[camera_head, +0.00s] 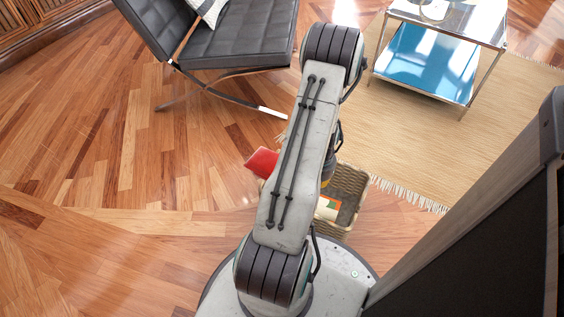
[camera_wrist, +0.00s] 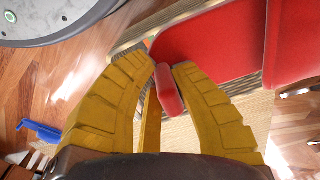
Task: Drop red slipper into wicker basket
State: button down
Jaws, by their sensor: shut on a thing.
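The red slipper (camera_head: 262,162) shows to the left of my arm in the head view. In the wrist view the slipper (camera_wrist: 210,45) fills the upper right, with one edge between the yellow fingers of my gripper (camera_wrist: 160,68), which is shut on it. The wicker basket (camera_head: 350,181) stands on the floor to the right of my arm, partly hidden by it. In the wrist view, woven material shows below and behind the slipper. In the head view my gripper is mostly hidden behind my arm, and I cannot tell the slipper's height over the basket.
Something with white, green and orange lies in the basket (camera_head: 328,205). A black lounge chair (camera_head: 235,42) stands at the top. A low table with a blue shelf (camera_head: 425,60) stands on a beige rug (camera_head: 400,130). Wood floor at left is clear. A blue object (camera_wrist: 40,131) lies on the floor.

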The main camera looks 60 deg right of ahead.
jog(key=s+d+f+m+b, duration=0.2)
jog(key=s+f+m+b, duration=0.2)
jog(key=f+m, duration=0.5)
jog(key=shift+s+d+f+m, duration=0.15)
jog(key=shift+s+f+m, duration=0.15)
jog(key=shift+s+f, duration=0.6)
jog(key=shift+w, duration=0.15)
jog(key=c, duration=1.1)
grip_release()
jog(key=shift+r, duration=5.95)
